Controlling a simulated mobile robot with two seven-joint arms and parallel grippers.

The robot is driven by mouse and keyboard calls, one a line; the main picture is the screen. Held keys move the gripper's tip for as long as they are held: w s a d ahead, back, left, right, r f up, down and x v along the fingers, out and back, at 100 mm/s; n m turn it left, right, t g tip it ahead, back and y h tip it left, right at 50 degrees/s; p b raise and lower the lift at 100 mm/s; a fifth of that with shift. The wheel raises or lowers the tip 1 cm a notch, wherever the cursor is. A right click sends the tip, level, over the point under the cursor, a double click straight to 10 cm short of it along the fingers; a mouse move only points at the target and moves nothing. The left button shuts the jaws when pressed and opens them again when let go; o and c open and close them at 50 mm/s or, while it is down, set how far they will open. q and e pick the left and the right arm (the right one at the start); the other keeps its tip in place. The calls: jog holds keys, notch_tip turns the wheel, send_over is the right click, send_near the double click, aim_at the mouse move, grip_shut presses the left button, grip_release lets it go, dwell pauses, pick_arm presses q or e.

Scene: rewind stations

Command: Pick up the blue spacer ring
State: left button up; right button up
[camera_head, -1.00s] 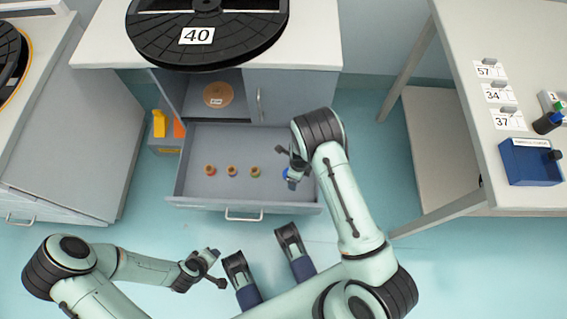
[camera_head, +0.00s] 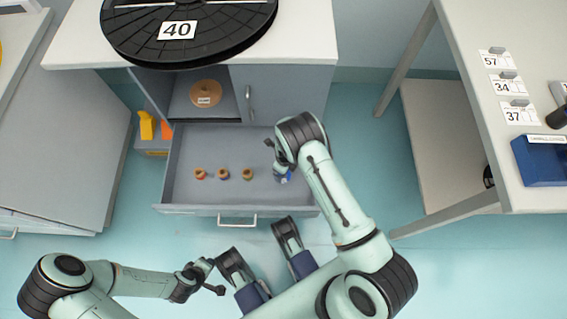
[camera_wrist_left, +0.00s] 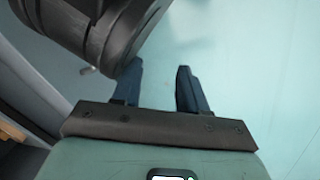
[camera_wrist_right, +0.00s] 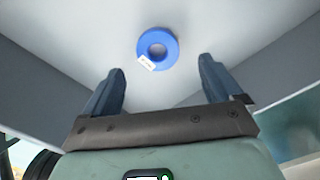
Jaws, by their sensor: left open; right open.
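The blue spacer ring (camera_wrist_right: 158,48) lies flat on the drawer floor in the right wrist view, with a small white label on its lower left edge. In the head view only a bit of blue (camera_head: 284,179) shows by the right gripper, and I cannot tell ring from finger there. My right gripper (camera_wrist_right: 158,88) is open and empty. It is inside the drawer, above and short of the ring, which appears beyond and between its fingertips. My left gripper (camera_wrist_left: 158,82) is open and empty over the floor, in front of the drawer in the head view.
The open drawer (camera_head: 190,207) holds three small spools (camera_head: 221,174) on its left side. Drawer walls stand close on both sides of my right gripper. Above is a counter with a black turntable (camera_head: 190,50) marked 40. A table with a blue bin (camera_head: 540,165) stands right.

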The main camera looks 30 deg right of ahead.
notch_tip(320, 180, down, 5)
jog(key=shift+a+r+b, duration=0.15)
jog(key=shift+r+b, duration=0.05)
jog(key=shift+b, duration=0.7)
jog(key=shift+f, duration=0.25)
pick_arm(q)
jog(key=shift+g, duration=0.7)
jog(key=s+f, duration=0.3)
jog(key=shift+s+a, duration=0.25)
jog(key=shift+s, duration=0.15)
pick_arm(e)
jog(key=c, duration=1.1)
